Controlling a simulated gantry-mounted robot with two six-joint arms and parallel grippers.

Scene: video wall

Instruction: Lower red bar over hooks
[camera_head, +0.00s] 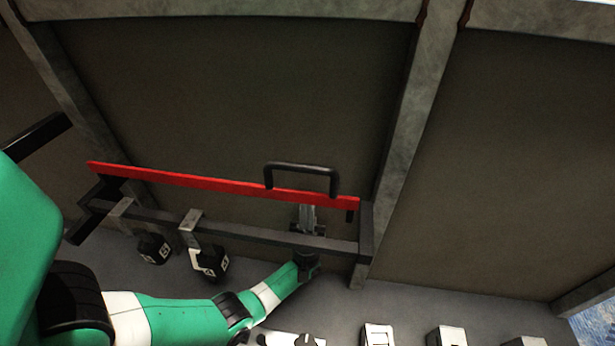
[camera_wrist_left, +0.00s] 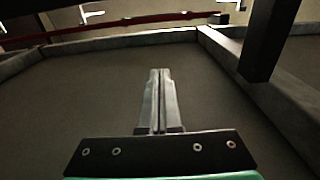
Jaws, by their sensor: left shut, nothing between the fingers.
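The long red bar (camera_head: 215,186) runs across the lower part of the dark panel in the head view, its right end slightly lower. A black handle (camera_head: 302,167) stands on its right part. Below it is a grey rail (camera_head: 255,236) with light metal brackets (camera_head: 191,221) on its left half; I cannot tell which parts are the hooks. My left gripper (camera_head: 308,212) is just below the red bar, under the handle, shut and empty. Its closed fingers also show in the left wrist view (camera_wrist_left: 158,98). Contact with the bar cannot be told. My right gripper is not in view.
Two black cubes with white markings (camera_head: 153,249) (camera_head: 210,262) sit below the rail. A grey post (camera_head: 412,110) stands right of the bar. Several white boxes (camera_head: 378,336) line the bottom edge. A dark post (camera_wrist_left: 266,40) is close at the right in the wrist view.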

